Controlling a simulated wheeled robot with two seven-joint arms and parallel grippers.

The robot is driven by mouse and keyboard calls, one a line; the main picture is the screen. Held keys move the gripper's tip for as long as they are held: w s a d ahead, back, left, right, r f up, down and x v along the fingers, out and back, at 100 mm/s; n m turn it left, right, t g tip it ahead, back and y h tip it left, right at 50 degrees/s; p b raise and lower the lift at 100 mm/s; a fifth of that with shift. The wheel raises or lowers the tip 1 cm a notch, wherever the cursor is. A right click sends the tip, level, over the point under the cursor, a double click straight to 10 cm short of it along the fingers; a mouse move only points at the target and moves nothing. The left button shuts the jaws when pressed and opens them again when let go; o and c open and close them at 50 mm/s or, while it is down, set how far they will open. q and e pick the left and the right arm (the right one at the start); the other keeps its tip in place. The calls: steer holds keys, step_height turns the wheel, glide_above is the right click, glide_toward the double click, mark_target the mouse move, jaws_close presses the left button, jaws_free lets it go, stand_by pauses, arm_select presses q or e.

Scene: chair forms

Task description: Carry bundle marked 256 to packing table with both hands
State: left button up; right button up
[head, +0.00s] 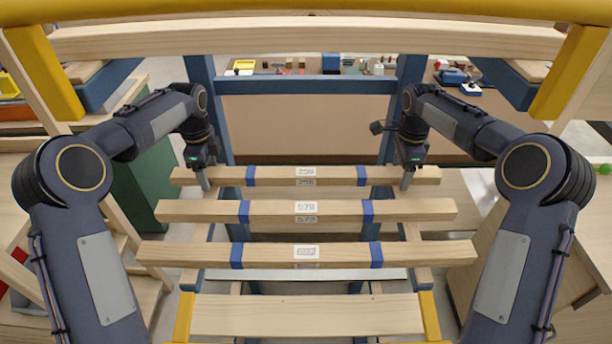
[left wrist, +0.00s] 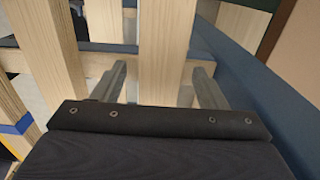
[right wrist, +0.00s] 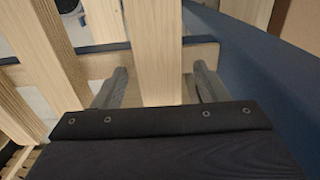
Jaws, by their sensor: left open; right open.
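The bundle marked 256 (head: 335,176) is a pale timber bundle with two blue bands and a white label, farthest back of three on the rack; its small label digits are hard to read. My left gripper (head: 204,182) is at its left end and my right gripper (head: 407,182) at its right end. In the left wrist view the bundle (left wrist: 165,45) lies between the open fingers (left wrist: 162,88). In the right wrist view the bundle (right wrist: 153,45) also lies between the open fingers (right wrist: 158,88). Gaps show beside the wood. The packing table is not clearly identifiable.
A bundle marked 579 (head: 340,211) and a nearer one (head: 345,254) lie in front on the blue-and-wood rack (head: 193,280). A blue crossbar (head: 290,86) stands behind. A wooden beam (head: 300,40) crosses overhead. A wooden-topped cabinet (head: 540,260) stands at right.

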arm_select(q)
jaws_close()
arm_select(e)
jaws_close()
arm_select(q)
steer(key=shift+r, duration=0.25)
arm_select(e)
steer(key=shift+r, duration=0.2)
